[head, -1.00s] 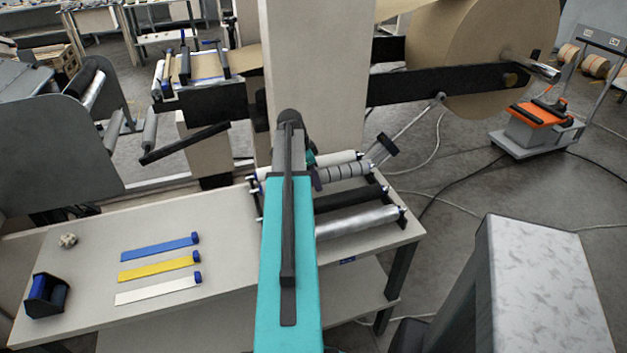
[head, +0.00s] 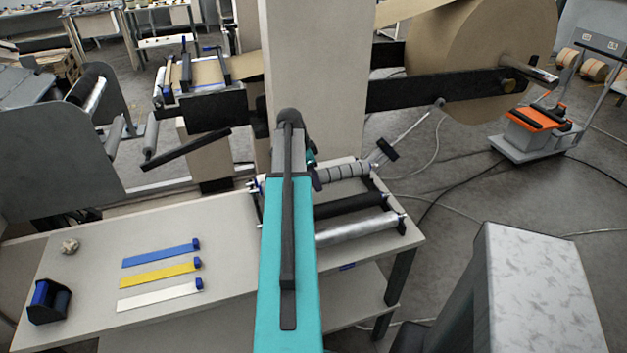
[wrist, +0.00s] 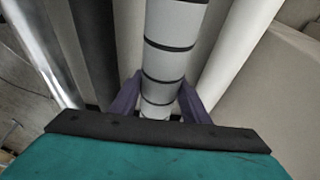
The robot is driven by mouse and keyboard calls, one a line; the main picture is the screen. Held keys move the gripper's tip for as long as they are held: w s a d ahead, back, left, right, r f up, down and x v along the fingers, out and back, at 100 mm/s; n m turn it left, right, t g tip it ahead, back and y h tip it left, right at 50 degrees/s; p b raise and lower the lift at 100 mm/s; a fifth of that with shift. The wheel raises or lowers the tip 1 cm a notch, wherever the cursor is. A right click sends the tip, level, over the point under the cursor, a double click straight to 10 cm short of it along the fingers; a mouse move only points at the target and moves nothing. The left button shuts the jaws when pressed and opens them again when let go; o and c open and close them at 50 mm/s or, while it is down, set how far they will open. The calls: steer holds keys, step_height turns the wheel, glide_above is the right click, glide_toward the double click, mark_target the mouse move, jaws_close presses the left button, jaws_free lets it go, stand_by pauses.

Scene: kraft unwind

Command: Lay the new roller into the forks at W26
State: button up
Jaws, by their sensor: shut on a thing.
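A grey roller with black bands (head: 345,173) lies over the rack on the table, partly hidden by my teal arm. It runs between the purple fingers of my gripper (wrist: 160,97), which are shut on it. In the head view my gripper is mostly hidden behind the arm; a dark purple part shows at the roller. I cannot tell whether the roller still rests in the rack or is slightly lifted. I cannot read a W26 label, and cannot tell which forks it marks.
The rack also holds a black roller (head: 345,206), a silver roller (head: 358,229) and a white roller (wrist: 240,55). Blue, yellow (head: 158,272) and white strips lie on the table's left. The machine's beige column (head: 315,70) and kraft reel (head: 470,60) stand behind.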

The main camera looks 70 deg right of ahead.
steer(key=shift+r+p, duration=0.45)
steer(key=shift+r, duration=0.6)
